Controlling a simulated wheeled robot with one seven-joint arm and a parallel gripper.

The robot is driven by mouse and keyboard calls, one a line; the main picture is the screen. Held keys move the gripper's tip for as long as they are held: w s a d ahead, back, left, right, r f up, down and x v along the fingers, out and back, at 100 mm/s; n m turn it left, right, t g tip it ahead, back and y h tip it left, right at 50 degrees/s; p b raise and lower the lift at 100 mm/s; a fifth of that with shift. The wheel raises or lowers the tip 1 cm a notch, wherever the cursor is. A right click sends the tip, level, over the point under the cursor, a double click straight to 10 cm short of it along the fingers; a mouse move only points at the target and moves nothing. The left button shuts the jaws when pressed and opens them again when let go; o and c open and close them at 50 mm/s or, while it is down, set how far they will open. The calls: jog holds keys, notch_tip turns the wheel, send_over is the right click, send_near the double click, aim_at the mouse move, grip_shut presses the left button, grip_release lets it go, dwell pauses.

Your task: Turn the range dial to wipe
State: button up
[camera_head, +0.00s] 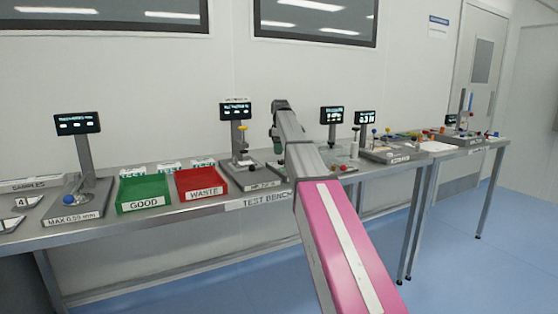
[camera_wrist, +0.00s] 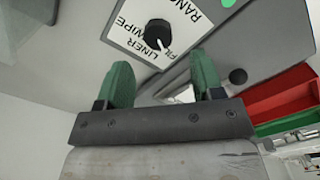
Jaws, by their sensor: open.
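In the wrist view the range dial (camera_wrist: 157,33) is a round black knob with a white pointer line, set on a white label plate (camera_wrist: 125,15). The plate reads RANGE, WIPE, LINER and a partly hidden word starting FIL. The pointer line aims down-right, towards FIL; WIPE lies left of the knob. My gripper (camera_wrist: 163,80) has two green fingers, open and apart, with nothing between them. The knob lies beyond the fingertips, apart from them in the picture. In the head view my gripper (camera_head: 278,146) hangs over the test bench; I cannot make out the dial there.
A red WASTE tray (camera_head: 203,184) and a green GOOD tray (camera_head: 143,194) stand left of my gripper on the bench (camera_head: 235,204). A gauge stand with screen (camera_head: 237,113) is close by on the left. More screens (camera_head: 332,115) and instruments stand right of my arm.

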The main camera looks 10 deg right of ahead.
aim_at(281, 160)
jog(key=shift+f, duration=2.55)
jog(key=shift+d, duration=0.1)
jog(key=c, duration=0.9)
